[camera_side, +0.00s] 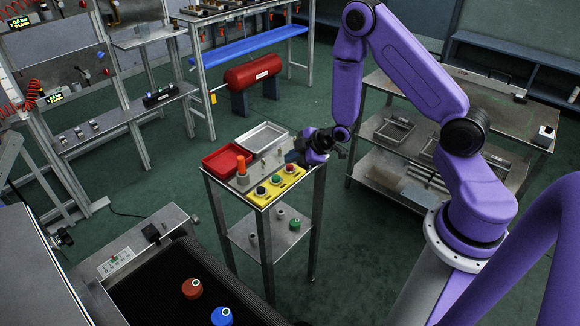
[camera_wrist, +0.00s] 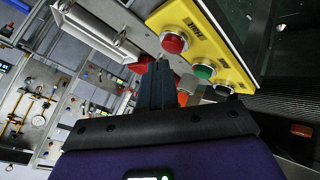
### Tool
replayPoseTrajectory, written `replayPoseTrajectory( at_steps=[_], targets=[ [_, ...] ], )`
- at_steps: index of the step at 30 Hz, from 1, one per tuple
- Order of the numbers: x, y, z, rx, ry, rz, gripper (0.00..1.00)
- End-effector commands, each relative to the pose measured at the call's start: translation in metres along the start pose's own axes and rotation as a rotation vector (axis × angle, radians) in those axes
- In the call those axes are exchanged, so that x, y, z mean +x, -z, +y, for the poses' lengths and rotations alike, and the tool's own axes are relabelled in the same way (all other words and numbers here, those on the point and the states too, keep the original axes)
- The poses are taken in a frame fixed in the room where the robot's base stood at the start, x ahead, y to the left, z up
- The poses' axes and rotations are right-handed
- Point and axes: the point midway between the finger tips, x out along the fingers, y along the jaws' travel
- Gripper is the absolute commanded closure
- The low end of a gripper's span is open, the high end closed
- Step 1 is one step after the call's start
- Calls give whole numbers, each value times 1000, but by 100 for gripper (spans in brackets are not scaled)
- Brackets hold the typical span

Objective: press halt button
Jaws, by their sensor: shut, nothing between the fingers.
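A yellow panel (camera_side: 262,200) on the small metal stand carries a red button (camera_side: 290,168), a green button (camera_side: 276,179) and a black button (camera_side: 261,190). In the wrist view, the red button (camera_wrist: 173,42) is at the label end of the yellow panel (camera_wrist: 190,12), with the green button (camera_wrist: 204,71) beyond it. My gripper (camera_wrist: 158,66) is shut and empty. Its dark fingertips appear just below the red button in the wrist view, and I see no clear contact. In the side view, my purple hand hangs over the stand's right corner, its fingertips hard to make out.
A dark conveyor (camera_side: 160,290) with a red and a blue knob-like piece is in front. A steel table (camera_side: 440,125) stands right.

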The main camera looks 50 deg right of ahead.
Motion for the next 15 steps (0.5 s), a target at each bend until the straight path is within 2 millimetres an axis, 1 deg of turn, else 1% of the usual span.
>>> replayPoseTrajectory(
  at_steps=[11, 15],
  targets=[
    [-2, 2, 1, 0, 0, 0, 100],
    [-8, 7, 7, 0, -2, 2, 100]
  ],
)
